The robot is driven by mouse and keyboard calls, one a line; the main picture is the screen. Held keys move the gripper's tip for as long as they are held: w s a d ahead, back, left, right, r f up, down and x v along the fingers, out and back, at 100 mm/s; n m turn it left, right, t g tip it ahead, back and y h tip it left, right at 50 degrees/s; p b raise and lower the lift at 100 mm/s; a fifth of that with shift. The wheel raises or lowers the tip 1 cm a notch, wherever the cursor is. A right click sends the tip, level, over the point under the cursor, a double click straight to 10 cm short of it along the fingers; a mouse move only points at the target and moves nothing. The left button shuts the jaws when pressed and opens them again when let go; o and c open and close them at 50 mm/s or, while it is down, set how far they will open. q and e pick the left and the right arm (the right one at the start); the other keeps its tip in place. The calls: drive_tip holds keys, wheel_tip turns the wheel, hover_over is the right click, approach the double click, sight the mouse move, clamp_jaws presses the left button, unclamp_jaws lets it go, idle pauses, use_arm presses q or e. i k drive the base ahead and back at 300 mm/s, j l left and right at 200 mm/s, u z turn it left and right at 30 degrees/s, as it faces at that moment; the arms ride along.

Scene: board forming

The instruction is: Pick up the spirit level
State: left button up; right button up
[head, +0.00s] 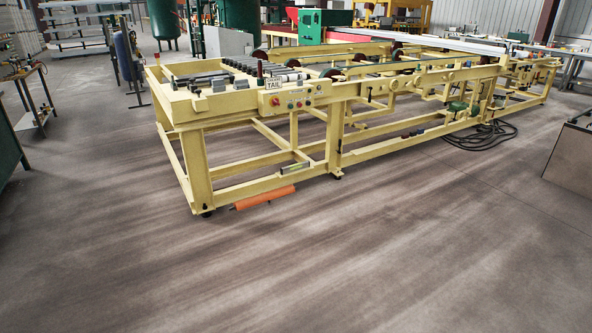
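A small, slim bar with a yellow-green part (294,168) rests on the lower rail of the yellow machine frame, left of the frame's middle leg. It looks like the spirit level, but it is too small to be certain. Neither of my grippers is in view, and nothing is seen touching the bar.
The long yellow machine frame (195,160) stands ahead, with a control panel (289,100) on its near side. An orange roll (264,198) lies low by its front rail. A dark cable coil (487,135) lies on the right. The floor (330,265) in front is clear.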

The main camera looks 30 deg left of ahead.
sight(287, 169)
drive_tip(key=i+j+u, duration=0.6)
drive_tip(key=i, duration=0.25)
drive_tip(key=i+j+u, duration=0.3)
drive_tip(key=i, duration=0.15)
drive_tip(key=i+u, duration=0.3)
drive_tip(key=i, duration=0.2)
drive_tip(key=i+j, duration=0.1)
drive_tip(key=i, duration=1.65)
drive_tip(key=l+z, duration=0.05)
drive_tip(key=l, duration=0.05)
